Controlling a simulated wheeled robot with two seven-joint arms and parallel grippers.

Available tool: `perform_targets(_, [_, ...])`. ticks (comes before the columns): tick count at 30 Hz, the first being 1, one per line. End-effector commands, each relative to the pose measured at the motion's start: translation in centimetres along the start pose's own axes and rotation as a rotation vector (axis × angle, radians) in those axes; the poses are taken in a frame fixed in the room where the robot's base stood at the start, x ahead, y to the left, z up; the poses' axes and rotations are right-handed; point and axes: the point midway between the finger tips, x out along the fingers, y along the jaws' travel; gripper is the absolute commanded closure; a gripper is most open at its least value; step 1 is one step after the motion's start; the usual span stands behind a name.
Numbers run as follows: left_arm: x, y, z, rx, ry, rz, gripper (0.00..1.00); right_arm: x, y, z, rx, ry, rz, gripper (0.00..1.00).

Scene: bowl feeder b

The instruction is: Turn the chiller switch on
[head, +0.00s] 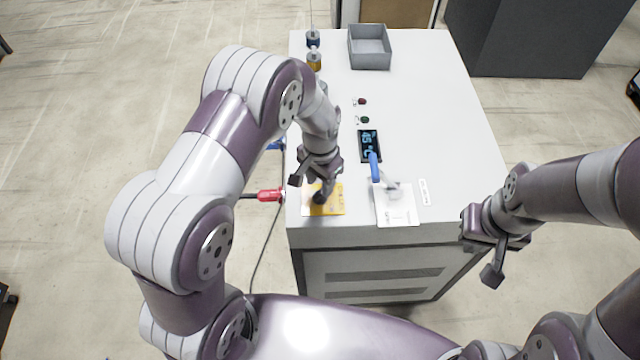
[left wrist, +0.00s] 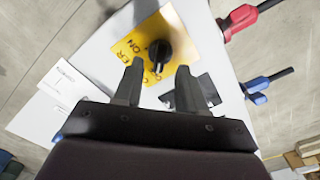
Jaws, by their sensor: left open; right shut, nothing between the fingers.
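A black rotary knob (left wrist: 160,51) sits on a yellow plate (left wrist: 128,45) in the left wrist view. The plate's lettering is partly hidden; "ON" can be read. In the head view the yellow plate (head: 335,206) lies at the front left of the cabinet top. My left gripper (head: 311,184) is over this plate, pointing down. In the left wrist view the open fingers (left wrist: 160,68) are on either side of the line to the knob, which shows just beyond the tips; contact cannot be told. My right gripper (head: 487,258) is shut and empty, off the cabinet's front right corner.
Behind are a display (head: 366,136), a green button (head: 365,120), a red button (head: 362,101) and a grey bin (head: 370,62). A red connector (head: 269,195) sticks out at the left edge.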

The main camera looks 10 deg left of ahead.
Motion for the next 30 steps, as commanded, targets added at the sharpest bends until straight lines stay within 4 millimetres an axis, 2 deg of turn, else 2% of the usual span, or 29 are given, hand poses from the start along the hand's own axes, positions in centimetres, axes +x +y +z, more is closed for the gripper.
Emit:
perform_targets(3, [1.9,0.0,0.0,0.0,0.0,0.0,0.6,-0.6,0.0,-0.1,0.0,0.0,0.0,1.0])
perform_targets(6, [2.9,0.0,0.0,-0.001,0.0,0.0,0.6,-0.8,0.0,-0.1,0.0,0.0,0.0,1.0])
perform_targets(15, [3.4,0.0,0.0,-0.001,0.002,-0.001,0.6,-0.7,0.0,-0.1,0.0,-0.001,0.0,1.0])
perform_targets(17, [3.4,0.0,0.0,-0.001,0.002,-0.001,0.79,-0.7,0.0,-0.1,0.0,-0.001,0.0,1.0])
perform_targets(18, [3.4,0.0,0.0,-0.001,0.002,-0.001,0.92,-0.7,0.0,-0.1,0.0,0.0,0.0,1.0])
perform_targets(19, [3.4,0.0,0.0,-0.001,0.002,-0.001,1.0,-0.7,0.0,-0.1,0.0,0.0,0.0,1.0])
perform_targets(30, [3.3,0.0,0.0,0.028,0.002,-0.001,1.0,-0.7,0.0,-0.1,0.0,0.0,0.0,1.0])
